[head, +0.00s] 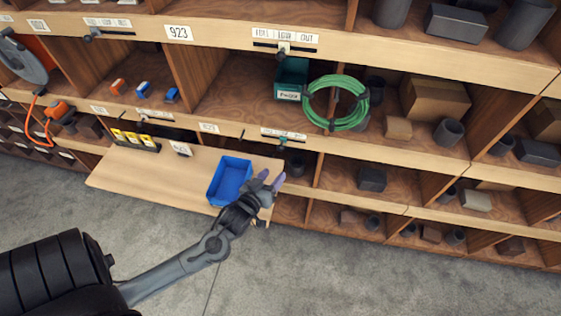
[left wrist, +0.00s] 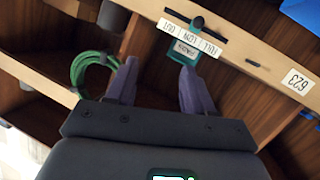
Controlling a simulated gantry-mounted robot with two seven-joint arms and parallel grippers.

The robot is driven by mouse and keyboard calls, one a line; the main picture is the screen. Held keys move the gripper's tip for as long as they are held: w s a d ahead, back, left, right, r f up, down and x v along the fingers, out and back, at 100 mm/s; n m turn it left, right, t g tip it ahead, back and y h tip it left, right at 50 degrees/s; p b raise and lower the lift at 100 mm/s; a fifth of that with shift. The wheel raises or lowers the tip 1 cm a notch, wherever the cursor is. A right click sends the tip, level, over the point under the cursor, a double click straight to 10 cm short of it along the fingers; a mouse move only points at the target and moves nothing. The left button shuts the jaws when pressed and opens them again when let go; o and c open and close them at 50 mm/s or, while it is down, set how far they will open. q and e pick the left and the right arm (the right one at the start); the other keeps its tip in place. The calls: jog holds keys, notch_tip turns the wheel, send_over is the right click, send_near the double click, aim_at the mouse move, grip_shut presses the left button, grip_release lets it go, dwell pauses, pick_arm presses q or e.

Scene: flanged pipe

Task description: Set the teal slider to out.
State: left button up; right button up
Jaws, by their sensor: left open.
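The slider (head: 283,142), a small dark knob, sits on the middle shelf's front rail under a FULL, LOW, OUT strip (head: 283,133). In the left wrist view, turned upside down, the knob (left wrist: 198,22) is near the middle of its black track, by LOW. My right gripper is out of view.
A blue tray (head: 218,188) on the pull-out board (head: 125,175) lies just left of my left gripper. A green hose coil (head: 313,98) hangs over the shelf edge region at the right. Another slider (head: 283,48) is on the upper rail.

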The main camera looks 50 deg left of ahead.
pick_arm(q)
jog(key=t+y+b, duration=0.1)
jog(key=y+b, duration=0.1)
jog(key=b, duration=0.6)
send_near(279, 150)
jog(key=v, duration=0.2)
jog(key=w+a+f+t+b, duration=0.1)
jog(key=w+b, duration=0.1)
jog(key=b, duration=0.2)
jog(key=x, duration=1.1)
jog(key=shift+f+b, duration=0.1)
jog(key=shift+b, duration=0.3)
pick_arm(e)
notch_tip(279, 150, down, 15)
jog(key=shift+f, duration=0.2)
pick_arm(q)
grip_shut()
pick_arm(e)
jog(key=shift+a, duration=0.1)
